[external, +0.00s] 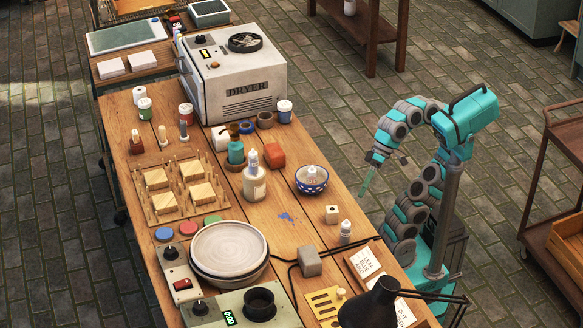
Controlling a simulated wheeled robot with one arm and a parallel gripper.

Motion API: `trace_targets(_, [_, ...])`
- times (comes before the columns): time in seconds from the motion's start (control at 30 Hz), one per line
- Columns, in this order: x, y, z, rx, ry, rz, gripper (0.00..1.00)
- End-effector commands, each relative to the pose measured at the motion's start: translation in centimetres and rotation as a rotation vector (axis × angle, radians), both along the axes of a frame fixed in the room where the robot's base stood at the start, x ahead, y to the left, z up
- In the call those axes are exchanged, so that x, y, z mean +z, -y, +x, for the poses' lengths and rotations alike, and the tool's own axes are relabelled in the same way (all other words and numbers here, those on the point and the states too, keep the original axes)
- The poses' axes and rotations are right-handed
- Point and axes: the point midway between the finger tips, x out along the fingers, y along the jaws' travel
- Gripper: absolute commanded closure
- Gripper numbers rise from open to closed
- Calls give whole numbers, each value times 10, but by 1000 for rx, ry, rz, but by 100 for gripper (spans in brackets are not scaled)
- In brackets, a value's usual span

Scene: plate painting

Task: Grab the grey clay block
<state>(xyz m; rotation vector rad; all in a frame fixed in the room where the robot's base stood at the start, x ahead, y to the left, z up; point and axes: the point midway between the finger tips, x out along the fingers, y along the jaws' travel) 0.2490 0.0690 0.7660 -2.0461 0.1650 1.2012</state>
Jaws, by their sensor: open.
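The grey clay block (309,261) sits on the wooden table near its right side, to the right of the round plate (229,248) on its turntable. A dark cable runs right beside it. My gripper (367,178) hangs off the table's right edge, above the floor, well up and to the right of the block. It is small in the picture; it is open and apart from the block.
A small white bottle (345,231), a pale cube (332,214) and a blue patterned bowl (311,179) stand near the right edge. A black lamp (377,303) and cards (365,262) are in front. Blue paint spots mark bare wood.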

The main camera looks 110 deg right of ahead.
Motion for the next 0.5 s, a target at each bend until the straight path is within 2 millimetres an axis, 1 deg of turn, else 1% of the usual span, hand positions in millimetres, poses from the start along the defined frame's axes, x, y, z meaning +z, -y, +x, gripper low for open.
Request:
trace_targets(0.03, [8, -5, 5, 1, -3, 24, 0])
trace_targets(0.27, [35, -32, 30, 19, -33, 145, 0])
trace_targets(0.37, [50, -46, 45, 28, -52, 214, 0])
trace_targets(0.47, [70, -62, 65, 38, -81, 305, 0])
trace_targets(0.5, [79, -69, 74, 42, -94, 345, 0])
